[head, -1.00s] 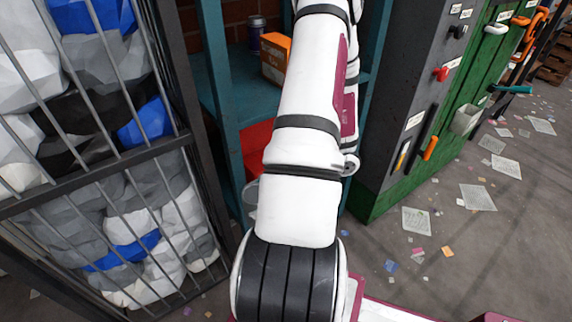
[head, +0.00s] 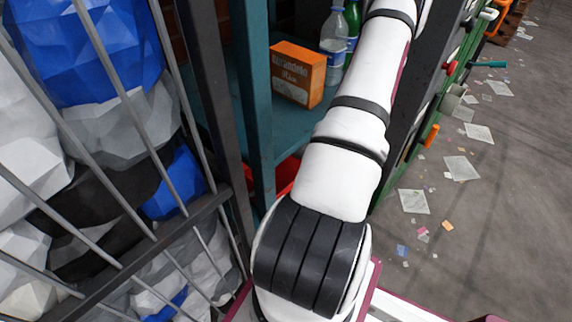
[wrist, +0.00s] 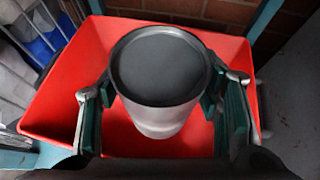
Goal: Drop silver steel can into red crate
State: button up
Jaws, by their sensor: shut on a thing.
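The silver steel can (wrist: 158,75) is upright between the fingers of my gripper (wrist: 163,108) in the wrist view. My gripper is shut on it, with dark green pads against both sides. The red crate (wrist: 62,98) lies beneath the can, and its walls show around it on the left, right and far side. How high the can is above the crate floor is hard to tell. In the head view a small part of the red crate (head: 287,174) shows behind my arm; my gripper and the can are hidden there.
A teal shelf (head: 262,105) holds an orange box (head: 298,74), a clear bottle (head: 333,48) and a green bottle (head: 352,25). A barred cage (head: 105,120) with grey, white and blue lumps stands close on the left. The floor on the right (head: 500,230) has scattered papers.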

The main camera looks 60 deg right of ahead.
notch_tip(320, 180, down, 10)
jog(key=b, duration=0.2)
jog(key=shift+d+b, duration=0.15)
jog(key=shift+b, duration=0.15)
jog(key=shift+f+b, duration=0.45)
jog(key=shift+b, duration=0.1)
jog(key=shift+f, duration=0.1)
jog(key=o, duration=1.1)
jog(key=shift+s+f, duration=0.1)
jog(key=shift+s, duration=0.1)
